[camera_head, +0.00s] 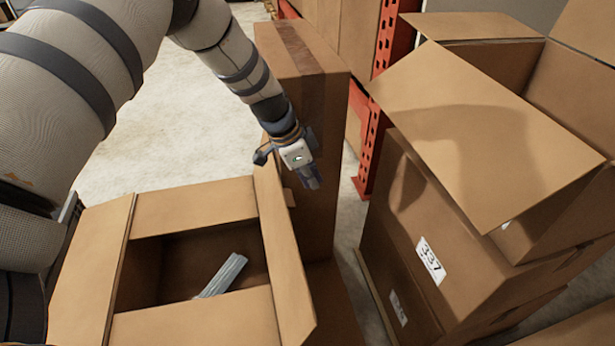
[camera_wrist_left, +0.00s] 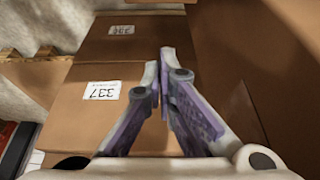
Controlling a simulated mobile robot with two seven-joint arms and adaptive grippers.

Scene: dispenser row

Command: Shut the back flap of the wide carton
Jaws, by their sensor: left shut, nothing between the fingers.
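An open brown carton (camera_head: 200,320) stands at the lower left of the head view with a grey bar-like item (camera_head: 223,276) inside. Its left flap (camera_head: 92,270), far flap (camera_head: 195,205) and right flap (camera_head: 285,255) surround the opening. Another open carton (camera_head: 445,225), labelled 337, stands at the right with a large flap (camera_head: 480,130) tilted outward. I cannot tell for certain which is the wide carton. My left gripper (camera_head: 312,182) is shut and empty, just beyond the near carton's right flap. It also shows in the wrist view (camera_wrist_left: 160,62), its fingers together, above labelled cartons.
A tall closed carton (camera_head: 305,95) stands right behind my left gripper. Orange rack posts (camera_head: 385,85) and more cartons stand behind. Pale floor (camera_head: 175,125) shows clear at the upper left, and a narrow floor gap (camera_head: 348,220) lies between the carton groups.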

